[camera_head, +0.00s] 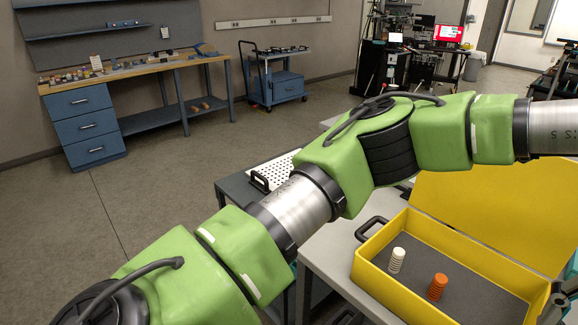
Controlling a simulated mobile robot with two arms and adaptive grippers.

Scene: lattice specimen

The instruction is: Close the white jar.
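I see nothing that I can clearly identify as the white jar. A small white ribbed cylinder (396,260) stands upright in the open yellow case (392,294) at the lower right. An orange ribbed cylinder (437,286) stands beside it, apart from it. My green and silver arm crosses the view from the lower left to the right edge, and its far end is cut off. Neither gripper shows. My arm hides part of the table and whatever lies behind it.
The yellow case sits on a light grey table (330,255), with its lid (500,220) raised at the back. A white perforated board (283,170) lies behind my arm. A workbench with blue drawers (90,125) and a blue cart (275,85) stand far back. Open floor (170,190) lies between.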

